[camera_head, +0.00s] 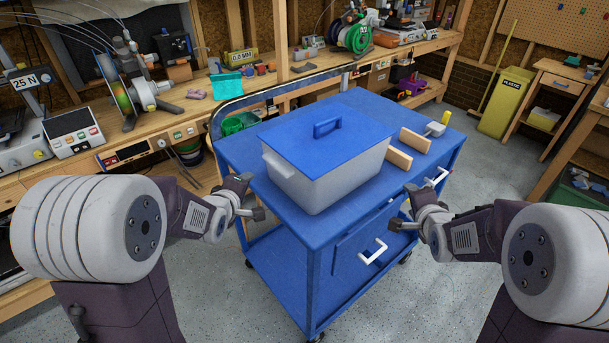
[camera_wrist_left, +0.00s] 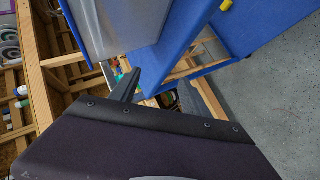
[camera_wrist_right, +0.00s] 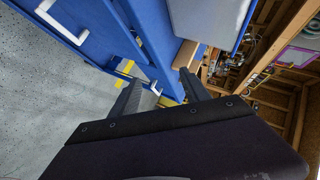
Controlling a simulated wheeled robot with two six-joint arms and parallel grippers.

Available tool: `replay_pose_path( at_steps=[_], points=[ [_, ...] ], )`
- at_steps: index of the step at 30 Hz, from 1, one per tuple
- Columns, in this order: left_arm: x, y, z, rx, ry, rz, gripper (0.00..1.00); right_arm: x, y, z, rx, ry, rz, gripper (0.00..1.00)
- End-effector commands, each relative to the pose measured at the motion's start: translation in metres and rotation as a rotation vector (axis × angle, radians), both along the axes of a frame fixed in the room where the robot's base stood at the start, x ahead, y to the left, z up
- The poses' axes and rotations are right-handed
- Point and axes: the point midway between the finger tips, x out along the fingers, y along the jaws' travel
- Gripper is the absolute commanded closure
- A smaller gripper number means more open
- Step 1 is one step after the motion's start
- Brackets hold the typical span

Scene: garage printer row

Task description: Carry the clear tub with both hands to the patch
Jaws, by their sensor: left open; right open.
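The clear tub (camera_head: 325,182) looks pale grey and cloudy. It has a blue lid (camera_head: 290,142) with a blue handle and a side grip at its left end. It stands upright on the blue cart's top (camera_head: 350,200). My left gripper (camera_head: 252,196) is open and empty, just off the tub's left end. My right gripper (camera_head: 418,202) is open and empty by the cart's right front edge, apart from the tub. The tub also shows in the left wrist view (camera_wrist_left: 120,25) and the right wrist view (camera_wrist_right: 208,22). I cannot make out the patch.
Two wooden blocks (camera_head: 398,158) and a grey tool with a yellow handle (camera_head: 436,128) lie right of the tub. The cart has a white drawer handle (camera_head: 373,252). A crowded workbench (camera_head: 195,105) runs behind. Grey floor (camera_head: 475,180) is open at right.

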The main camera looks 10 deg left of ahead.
Motion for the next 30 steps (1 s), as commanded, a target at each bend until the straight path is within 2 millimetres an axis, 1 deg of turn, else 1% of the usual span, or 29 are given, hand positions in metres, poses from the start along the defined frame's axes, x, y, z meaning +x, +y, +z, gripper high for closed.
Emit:
replay_pose_path(
  at_steps=[1, 4, 6, 8, 12, 17, 20, 23, 30],
  points=[
    [0.010, 0.004, -0.014, -0.060, -0.059, 0.034, 0.45, 0.010, -0.005, -0.014, 0.061, -0.060, -0.034, 0.45],
    [0.026, 0.010, -0.011, -0.191, -0.174, 0.084, 0.45, 0.026, -0.010, -0.011, 0.191, -0.174, -0.085, 0.45],
    [0.033, 0.014, -0.007, -0.264, -0.237, 0.106, 0.45, 0.033, -0.013, -0.006, 0.264, -0.238, -0.106, 0.45],
    [0.037, 0.015, -0.002, -0.307, -0.269, 0.113, 0.45, 0.037, -0.015, -0.002, 0.306, -0.269, -0.115, 0.45],
    [0.038, 0.015, 0.005, -0.329, -0.286, 0.117, 0.45, 0.038, -0.015, 0.005, 0.329, -0.286, -0.117, 0.45],
    [0.039, 0.015, 0.005, -0.327, -0.284, 0.117, 0.45, 0.039, -0.015, 0.005, 0.328, -0.285, -0.117, 0.45],
    [0.045, 0.015, 0.004, -0.327, -0.284, 0.116, 0.45, 0.045, -0.015, 0.004, 0.327, -0.285, -0.117, 0.45],
    [0.059, 0.015, -0.001, -0.326, -0.283, 0.116, 0.45, 0.059, -0.015, -0.001, 0.326, -0.283, -0.117, 0.45],
    [0.106, 0.014, -0.013, -0.325, -0.282, 0.115, 0.45, 0.106, -0.014, -0.013, 0.324, -0.282, -0.117, 0.45]
  ],
)
